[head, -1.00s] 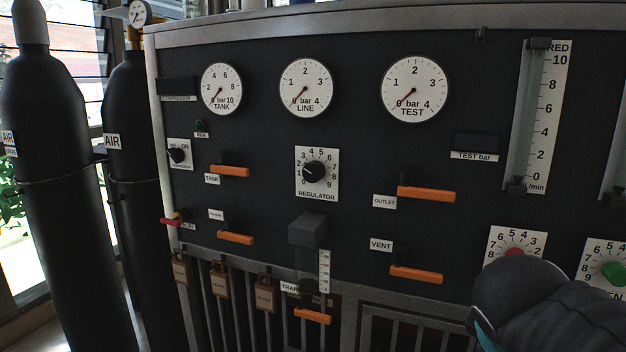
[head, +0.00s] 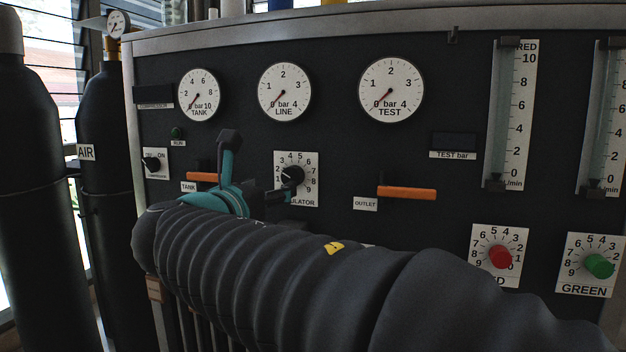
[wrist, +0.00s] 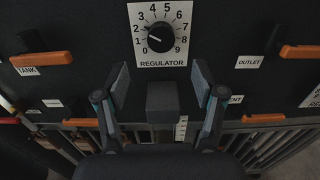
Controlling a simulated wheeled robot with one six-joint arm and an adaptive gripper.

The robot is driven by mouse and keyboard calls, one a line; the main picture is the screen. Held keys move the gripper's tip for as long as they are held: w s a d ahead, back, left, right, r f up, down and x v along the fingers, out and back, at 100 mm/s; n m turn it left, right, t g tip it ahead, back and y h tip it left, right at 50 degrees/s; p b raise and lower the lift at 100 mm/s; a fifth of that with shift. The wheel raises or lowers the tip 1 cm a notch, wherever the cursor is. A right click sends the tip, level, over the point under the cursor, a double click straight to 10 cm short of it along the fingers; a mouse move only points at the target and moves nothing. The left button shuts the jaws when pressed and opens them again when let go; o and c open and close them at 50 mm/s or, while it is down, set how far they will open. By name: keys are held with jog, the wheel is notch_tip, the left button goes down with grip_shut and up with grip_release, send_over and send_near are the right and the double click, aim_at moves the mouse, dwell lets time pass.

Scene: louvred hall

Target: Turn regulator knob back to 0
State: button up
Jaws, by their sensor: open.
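The regulator knob (wrist: 160,38) is a round black knob on a white dial plate, with a white pointer line. The knob also shows in the head view (head: 292,175), where my gripper partly covers the plate's lettering. My gripper (wrist: 160,78) is open and empty, its two fingers spread wide just below the dial plate in the wrist view. In the head view my gripper (head: 254,168) is in front of the panel, left of the knob.
Orange TANK (wrist: 41,59) and OUTLET (wrist: 300,52) handles flank the regulator. A dark block (wrist: 162,102) juts out below it, between my fingers in the wrist view. The line gauge (head: 284,92) above reads about 0. Black cylinders (head: 30,200) stand at left.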

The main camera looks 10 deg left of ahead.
aim_at(290, 178)
jog(key=shift+w+d+p, duration=0.15)
jog(key=shift+w+p, duration=0.05)
jog(key=shift+w, duration=1.4)
jog(key=shift+w+d+p, duration=0.15)
jog(key=shift+w, duration=1.4)
jog(key=shift+w+d+p, duration=0.15)
jog(key=shift+w+p, duration=0.05)
jog(key=shift+w, duration=1.4)
jog(key=shift+c, duration=0.3)
grip_shut()
